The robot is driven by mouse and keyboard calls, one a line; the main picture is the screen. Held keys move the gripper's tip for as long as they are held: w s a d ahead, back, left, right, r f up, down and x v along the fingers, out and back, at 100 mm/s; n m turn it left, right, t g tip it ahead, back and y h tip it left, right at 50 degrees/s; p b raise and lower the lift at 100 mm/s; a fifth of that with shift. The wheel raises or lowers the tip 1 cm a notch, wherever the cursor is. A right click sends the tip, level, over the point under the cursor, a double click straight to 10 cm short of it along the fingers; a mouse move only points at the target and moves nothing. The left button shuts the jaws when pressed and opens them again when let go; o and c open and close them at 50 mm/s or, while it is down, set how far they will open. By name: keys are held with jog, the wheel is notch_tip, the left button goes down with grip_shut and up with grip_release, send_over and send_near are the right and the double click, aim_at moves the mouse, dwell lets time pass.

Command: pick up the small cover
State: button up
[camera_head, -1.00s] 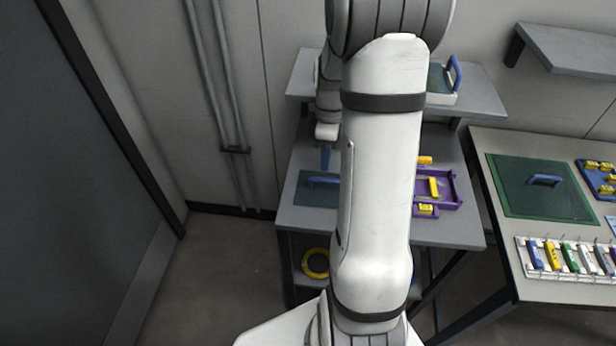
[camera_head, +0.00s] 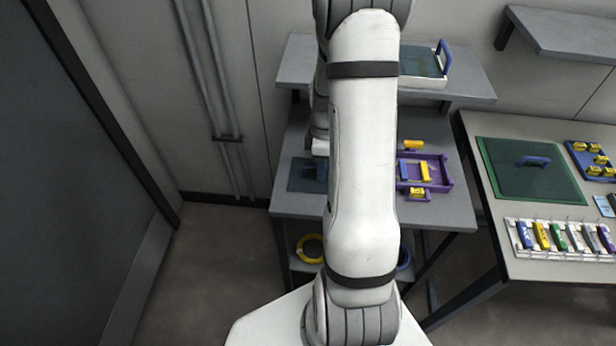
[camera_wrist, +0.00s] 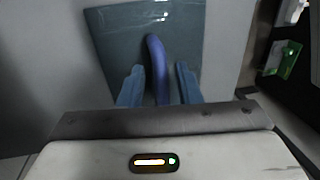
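The small cover is a flat, dark, see-through plate (camera_head: 300,176) on the left part of the grey table. In the wrist view the plate (camera_wrist: 112,42) lies ahead of my gripper, with its blue arched handle (camera_wrist: 155,52) pointing toward me. My gripper (camera_wrist: 158,78) is open, with one blue finger on each side of the handle. Narrow gaps show between the fingers and the handle. In the head view my gripper (camera_head: 321,168) is over the cover, and my arm hides part of the table beside it.
A purple tray (camera_head: 446,183) with yellow and blue pieces stands right of my arm. A shelf (camera_head: 470,88) behind carries a white box with a blue-handled lid (camera_head: 424,62). The right bench (camera_head: 490,205) holds a green mat with another blue-handled plate (camera_head: 530,180) and a marker rack (camera_head: 560,237).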

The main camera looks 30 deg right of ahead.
jog(key=shift+c, duration=0.4)
grip_shut()
jog(key=shift+r, duration=0.1)
